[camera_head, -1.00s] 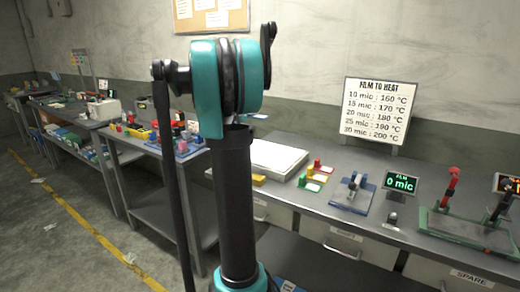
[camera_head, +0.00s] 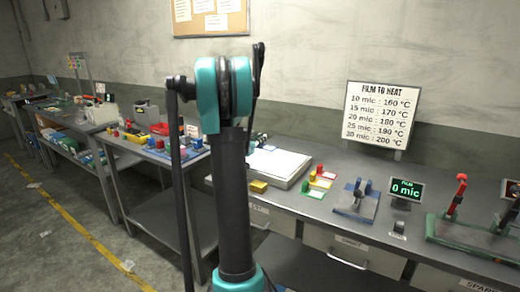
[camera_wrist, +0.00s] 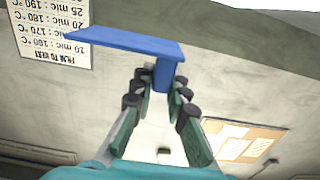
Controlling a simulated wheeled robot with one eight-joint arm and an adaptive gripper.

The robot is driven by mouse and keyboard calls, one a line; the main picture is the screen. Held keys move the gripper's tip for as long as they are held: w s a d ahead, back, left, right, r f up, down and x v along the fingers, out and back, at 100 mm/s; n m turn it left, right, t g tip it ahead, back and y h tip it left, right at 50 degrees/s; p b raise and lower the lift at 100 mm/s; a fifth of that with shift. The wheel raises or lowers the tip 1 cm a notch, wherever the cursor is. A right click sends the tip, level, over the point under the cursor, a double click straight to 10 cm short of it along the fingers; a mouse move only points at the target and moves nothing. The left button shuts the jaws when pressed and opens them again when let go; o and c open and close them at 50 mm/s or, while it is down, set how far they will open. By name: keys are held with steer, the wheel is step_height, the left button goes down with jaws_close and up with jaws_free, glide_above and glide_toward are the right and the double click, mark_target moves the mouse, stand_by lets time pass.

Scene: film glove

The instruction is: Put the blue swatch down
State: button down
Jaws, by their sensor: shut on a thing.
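The blue swatch (camera_wrist: 125,42) shows in the wrist view as a flat blue plate with a short blue grip block. My gripper (camera_wrist: 163,88) is shut on that block, and the plate sticks out to the left beyond the fingertips. The swatch is held up, with the wall behind it. In the head view my arm stands in the middle of the picture, and I cannot make out the gripper or the blue swatch there.
Red, green and yellow swatches (camera_head: 320,184) lie on the bench (camera_head: 300,212). A white flat-topped box (camera_head: 275,166) is left of them. A blue fixture (camera_head: 356,201), a display reading 0 mic (camera_head: 405,189) and a green-based device (camera_head: 470,235) stand to the right. A film-to-heat sign (camera_head: 380,114) stands behind.

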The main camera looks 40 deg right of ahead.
mark_target(260, 148)
steer(key=shift+f, duration=2.35)
steer(key=shift+f, duration=0.35)
steer(key=shift+s+a+f, duration=0.1)
steer(key=shift+s+f, duration=0.05)
steer(key=c, duration=1.5)
jaws_free()
steer(key=shift+r, duration=0.25)
steer(key=v, duration=1.1)
steer(key=shift+a+r, duration=0.25)
steer(key=shift+a, duration=0.2)
steer(key=shift+a, duration=0.1)
